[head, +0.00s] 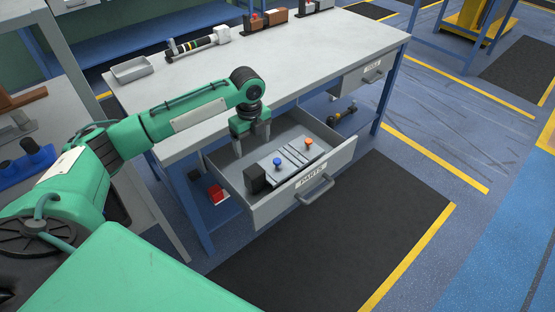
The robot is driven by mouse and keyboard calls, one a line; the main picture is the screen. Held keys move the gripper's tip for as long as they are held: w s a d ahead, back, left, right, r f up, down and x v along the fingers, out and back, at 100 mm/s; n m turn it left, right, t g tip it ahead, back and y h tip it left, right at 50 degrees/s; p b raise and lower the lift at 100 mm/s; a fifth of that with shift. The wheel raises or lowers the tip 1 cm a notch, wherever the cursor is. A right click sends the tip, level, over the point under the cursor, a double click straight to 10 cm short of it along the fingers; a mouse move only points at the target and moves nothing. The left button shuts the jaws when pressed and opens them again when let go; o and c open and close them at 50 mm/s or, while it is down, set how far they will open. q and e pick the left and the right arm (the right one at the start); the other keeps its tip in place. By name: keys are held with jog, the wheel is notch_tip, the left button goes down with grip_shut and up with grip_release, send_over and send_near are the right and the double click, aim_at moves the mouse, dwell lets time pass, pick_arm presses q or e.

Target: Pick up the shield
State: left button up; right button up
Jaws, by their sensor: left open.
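A flat grey ribbed plate (287,159) with a blue knob and an orange knob lies in the open drawer (262,215); it looks like the shield, though I cannot be sure. The drawer is labelled "PARTS" on its front. My left gripper (253,146) points down, open and empty, over the back left part of the drawer. It is behind the plate and apart from it. A dark block (255,179) sits in the drawer at the plate's left end. My right gripper is not in view.
The grey workbench (290,60) bears a small tray (131,69), a striped rod-like tool (195,44) and several blocks at the back. A second drawer (362,78) at the right is closed. A red object (217,194) lies below the bench. The floor before the drawer is clear.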

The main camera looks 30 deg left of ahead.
aim_at(254, 170)
pick_arm(q)
jog(key=f, duration=0.7)
jog(key=shift+s+a+f, duration=0.1)
jog(key=shift+a+f, duration=0.1)
jog(key=shift+f, duration=0.2)
notch_tip(254, 170, down, 4)
jog(key=shift+s+d+f+b, duration=0.1)
jog(key=shift+s+b, duration=0.05)
jog(key=shift+b, duration=0.15)
jog(key=shift+f, duration=0.5)
jog(key=c, duration=1.2)
jog(key=shift+c, duration=0.4)
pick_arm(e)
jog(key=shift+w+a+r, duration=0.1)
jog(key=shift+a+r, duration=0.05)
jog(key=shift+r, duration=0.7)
pick_arm(q)
jog(key=shift+r, duration=0.2)
